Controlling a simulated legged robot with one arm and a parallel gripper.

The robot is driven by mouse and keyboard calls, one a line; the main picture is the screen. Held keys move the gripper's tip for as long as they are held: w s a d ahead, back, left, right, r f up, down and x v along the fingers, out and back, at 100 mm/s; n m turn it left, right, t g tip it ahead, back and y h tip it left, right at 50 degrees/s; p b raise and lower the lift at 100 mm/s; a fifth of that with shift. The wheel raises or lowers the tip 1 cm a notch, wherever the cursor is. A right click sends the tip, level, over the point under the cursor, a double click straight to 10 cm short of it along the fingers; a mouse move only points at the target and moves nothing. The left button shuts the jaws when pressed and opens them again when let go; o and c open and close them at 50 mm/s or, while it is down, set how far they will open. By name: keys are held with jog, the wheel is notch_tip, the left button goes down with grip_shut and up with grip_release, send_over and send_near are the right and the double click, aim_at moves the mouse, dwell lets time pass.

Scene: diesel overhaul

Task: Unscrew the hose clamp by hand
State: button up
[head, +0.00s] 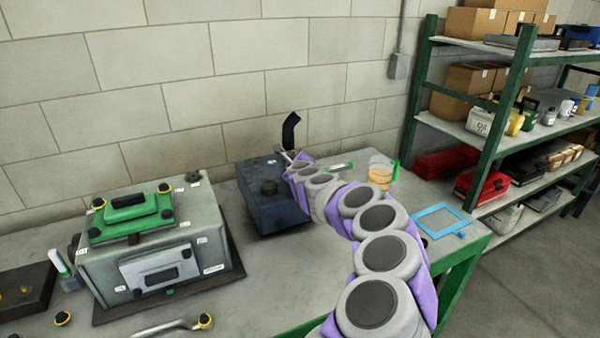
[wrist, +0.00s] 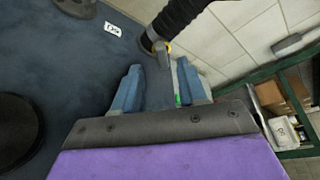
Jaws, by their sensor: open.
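A black curved hose (head: 290,130) rises from the dark blue block (head: 268,205) on the bench. In the wrist view the hose (wrist: 182,18) enters from the top. The hose clamp (wrist: 161,52) shows at its lower end as a small grey metal part with a yellow spot, partly hard to make out. My gripper (wrist: 160,68) is open, its two blue fingers pointing at the clamp, which lies just ahead of and between the fingertips. I cannot tell whether they touch. In the head view my gripper (head: 287,157) is small, beside the hose's base.
A grey housing with a green cover (head: 130,210) stands at left on the bench. A wrench (head: 175,326) lies in front. A blue frame (head: 440,220) and a jar (head: 380,170) are right of my arm. A green-posted shelf (head: 470,208) stands at right.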

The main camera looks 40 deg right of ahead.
jog(key=p+v, duration=0.1)
jog(key=v, duration=1.1)
jog(key=shift+s, duration=0.3)
jog(key=shift+a+r, duration=0.1)
jog(key=shift+a, duration=0.05)
